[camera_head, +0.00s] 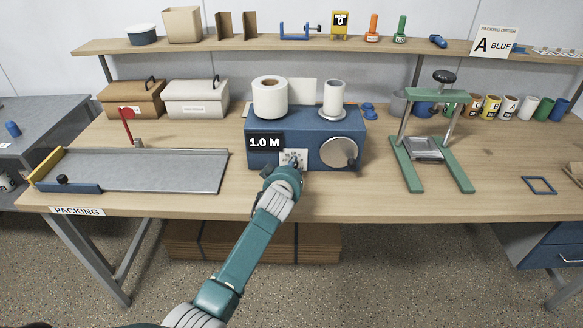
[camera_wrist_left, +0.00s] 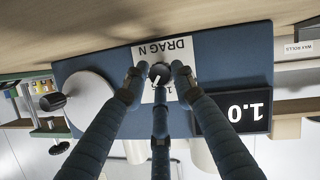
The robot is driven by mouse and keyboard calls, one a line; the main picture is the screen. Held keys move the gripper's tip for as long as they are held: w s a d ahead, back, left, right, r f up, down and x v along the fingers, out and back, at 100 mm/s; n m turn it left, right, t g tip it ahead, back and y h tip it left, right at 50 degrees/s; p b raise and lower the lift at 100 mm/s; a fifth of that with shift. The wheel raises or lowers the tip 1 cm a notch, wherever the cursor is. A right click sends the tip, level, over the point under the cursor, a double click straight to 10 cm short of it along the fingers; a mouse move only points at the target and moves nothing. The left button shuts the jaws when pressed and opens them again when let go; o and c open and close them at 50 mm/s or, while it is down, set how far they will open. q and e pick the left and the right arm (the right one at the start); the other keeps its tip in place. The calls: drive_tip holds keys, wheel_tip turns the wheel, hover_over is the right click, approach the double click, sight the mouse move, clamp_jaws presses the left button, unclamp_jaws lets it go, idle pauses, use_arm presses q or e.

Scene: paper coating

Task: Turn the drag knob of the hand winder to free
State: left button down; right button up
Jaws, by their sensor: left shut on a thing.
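The hand winder is a blue box (camera_head: 345,124) on the table in the head view, with a "1.0 M" display (camera_head: 265,142) and a grey disc (camera_head: 339,152) on its front. The drag knob (camera_wrist_left: 160,72), small and dark with a white pointer mark, shows in the wrist view on a white "DRAG N" label (camera_wrist_left: 178,48), upside down there. My left gripper (camera_wrist_left: 159,77) is at the winder's front, its three fingers closed around the knob. The gripper (camera_head: 292,166) hides the knob and part of the label in the head view. The label's other markings are mostly covered. My right gripper is not in view.
A white roll (camera_head: 270,98) and a smaller roll (camera_head: 333,97) stand on the winder. A grey tray (camera_head: 150,170) lies to the left. A green press frame (camera_head: 405,165) stands to the right. The table's front edge is just below my left gripper.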

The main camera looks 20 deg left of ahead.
use_arm(q)
drive_tip(key=shift+s+d+f+m+y+b, duration=0.15)
drive_tip(key=shift+f+m+y+b, duration=0.25)
drive_tip(key=shift+m, duration=0.3)
drive_tip(key=shift+d+f+m+g+y+b, duration=0.15)
drive_tip(key=shift+m+g+y+b, duration=0.25)
drive_tip(key=shift+m+y+b, duration=0.35)
drive_tip(key=m+y+b, duration=0.1)
drive_tip(key=m+b, duration=0.2)
drive_tip(key=shift+y, duration=0.35)
drive_tip(key=shift+m+y+b, duration=0.4)
drive_tip(key=shift+m+b, duration=0.35)
drive_tip(key=shift+b, duration=0.15)
drive_tip(key=shift+g, duration=0.3)
drive_tip(key=c, duration=1.5)
unclamp_jaws()
drive_tip(key=shift+o, duration=0.2)
drive_tip(key=shift+r, duration=0.25)
drive_tip(key=shift+w+r, duration=0.1)
drive_tip(key=shift+w, duration=0.1)
